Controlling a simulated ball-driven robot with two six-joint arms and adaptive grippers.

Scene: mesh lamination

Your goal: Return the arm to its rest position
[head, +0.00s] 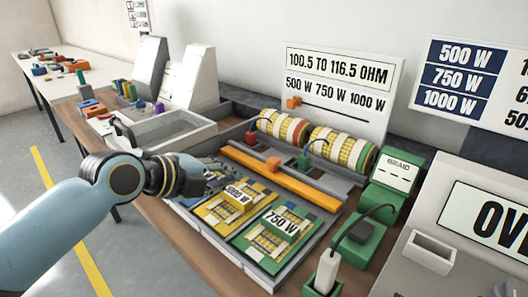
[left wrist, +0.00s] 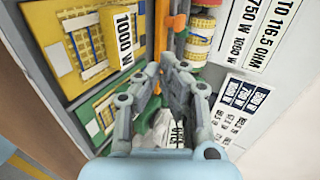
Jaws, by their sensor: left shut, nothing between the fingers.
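My left arm comes in from the left in the head view. Its gripper (head: 222,176) is over the left end of the grey tray (head: 262,272), beside the yellow board (head: 212,212) labelled 1000 W. In the left wrist view the gripper (left wrist: 173,64) has its fingers together with nothing held. The yellow board (left wrist: 62,62) shows there at upper left, and a green board (left wrist: 82,128) is partly hidden by the fingers. My right gripper is not in view.
An orange bar (head: 285,182) runs along the tray behind the boards. Yellow-and-white rolls (head: 352,152) stand behind it. A green BRAID box (head: 393,180) and a grey OVEN unit (head: 450,235) are at the right. A grey bin (head: 170,135) and upright panels (head: 190,80) are behind my arm.

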